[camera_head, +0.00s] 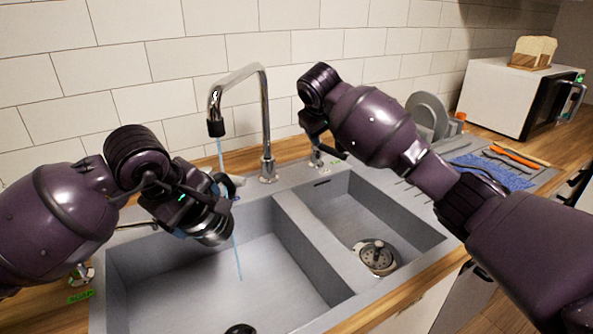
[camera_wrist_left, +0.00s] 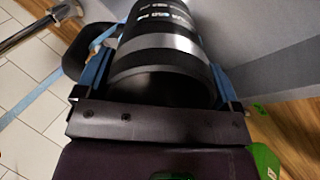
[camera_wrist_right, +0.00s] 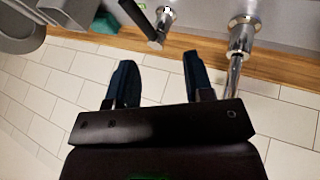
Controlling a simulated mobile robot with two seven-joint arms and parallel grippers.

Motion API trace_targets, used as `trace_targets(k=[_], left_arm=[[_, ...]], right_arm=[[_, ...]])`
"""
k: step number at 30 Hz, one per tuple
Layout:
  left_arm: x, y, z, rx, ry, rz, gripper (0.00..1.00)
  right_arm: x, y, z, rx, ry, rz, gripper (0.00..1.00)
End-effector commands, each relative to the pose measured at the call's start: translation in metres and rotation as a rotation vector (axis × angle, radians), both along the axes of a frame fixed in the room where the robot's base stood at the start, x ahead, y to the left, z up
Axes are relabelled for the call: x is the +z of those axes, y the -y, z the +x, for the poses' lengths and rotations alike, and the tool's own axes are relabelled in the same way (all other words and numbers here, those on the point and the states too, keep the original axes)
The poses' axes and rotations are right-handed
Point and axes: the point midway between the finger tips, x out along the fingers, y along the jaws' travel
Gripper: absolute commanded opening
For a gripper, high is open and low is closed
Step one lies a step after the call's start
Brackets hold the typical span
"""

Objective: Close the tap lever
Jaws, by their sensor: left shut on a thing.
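The chrome tap (camera_head: 265,130) stands behind the sink, with a thin blue water stream (camera_head: 237,260) falling from its spout into the left basin. The tap lever (camera_wrist_right: 152,32) has a chrome base and a dark handle in the right wrist view; its base (camera_head: 316,159) shows beside the tap in the head view. My right gripper (camera_wrist_right: 160,78) is open and empty near the lever, whose handle end lies between the finger directions but beyond the tips. My left gripper is shut on a dark cylindrical container with a metallic band (camera_wrist_left: 160,50), held over the left basin near the stream.
The grey double sink (camera_head: 290,235) has a drain strainer (camera_head: 377,257) in its right basin. A tiled wall (camera_head: 180,70) stands close behind the tap. Plates (camera_head: 428,112), utensils on a blue mat (camera_head: 490,172) and a microwave (camera_head: 510,95) with bread lie to the right.

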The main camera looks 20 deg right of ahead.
Motion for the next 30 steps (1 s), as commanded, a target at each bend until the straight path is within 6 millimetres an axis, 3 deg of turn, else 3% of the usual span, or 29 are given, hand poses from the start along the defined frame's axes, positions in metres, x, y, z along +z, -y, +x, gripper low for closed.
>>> trace_targets(k=[18,30], left_arm=[[0.001,0.0,0.0,0.0,0.003,-0.002,0.5],[0.001,0.0,0.0,0.0,0.003,-0.002,0.5]], right_arm=[[-0.047,0.046,0.037,0.04,0.393,0.201,0.49],[-0.067,0.075,0.039,0.121,0.663,0.397,0.49]])
